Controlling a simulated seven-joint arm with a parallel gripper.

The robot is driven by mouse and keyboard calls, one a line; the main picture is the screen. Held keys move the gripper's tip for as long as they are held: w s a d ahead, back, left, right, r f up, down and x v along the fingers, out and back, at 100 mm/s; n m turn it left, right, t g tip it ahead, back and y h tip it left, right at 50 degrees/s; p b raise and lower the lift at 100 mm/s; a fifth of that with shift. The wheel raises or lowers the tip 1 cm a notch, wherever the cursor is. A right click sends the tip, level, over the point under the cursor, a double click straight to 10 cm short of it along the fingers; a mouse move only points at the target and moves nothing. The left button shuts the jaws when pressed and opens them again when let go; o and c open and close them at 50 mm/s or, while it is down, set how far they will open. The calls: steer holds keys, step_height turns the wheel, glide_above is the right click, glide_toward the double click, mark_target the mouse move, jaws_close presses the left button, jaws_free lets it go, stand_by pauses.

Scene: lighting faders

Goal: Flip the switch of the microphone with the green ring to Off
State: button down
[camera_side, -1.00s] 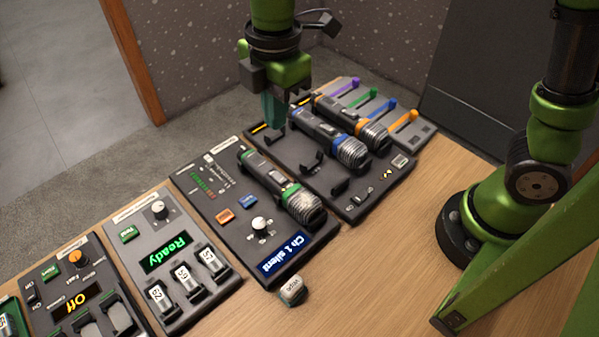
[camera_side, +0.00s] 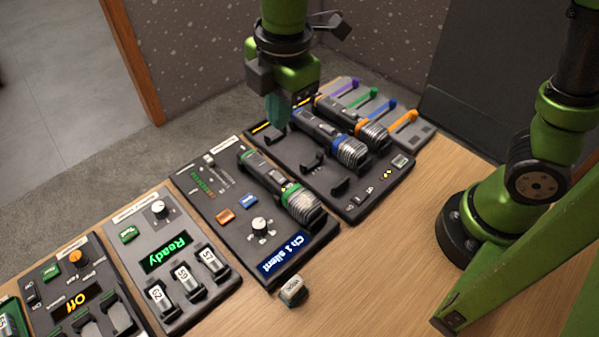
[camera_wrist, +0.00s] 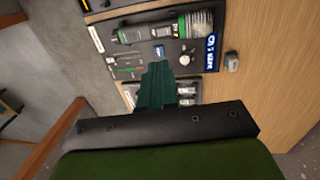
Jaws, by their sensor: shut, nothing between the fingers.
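The microphone with the green ring (camera_side: 268,178) lies on a dark panel, its silver mesh head toward the front right. In the wrist view this microphone (camera_wrist: 165,29) lies crosswise near the top, with the green ring beside its head. Its switch is too small to read. My gripper (camera_side: 278,112) is shut and empty, pointing down above the far end of the panels, behind and apart from the microphone. In the wrist view the teal fingers (camera_wrist: 156,88) sit below the microphone in the picture.
A "Ch 1 silent" display (camera_side: 283,252) sits on the green-ring microphone's panel. A small loose block (camera_side: 293,290) lies on the table. Faders (camera_side: 390,108) stand behind.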

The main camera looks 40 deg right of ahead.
mark_target(276, 174)
steer(key=f, duration=0.4)
steer(key=w+f, duration=0.1)
steer(key=f, duration=0.8)
steer(key=shift+w+f, duration=0.25)
steer(key=shift+w, duration=0.05)
steer(key=shift+f, duration=0.1)
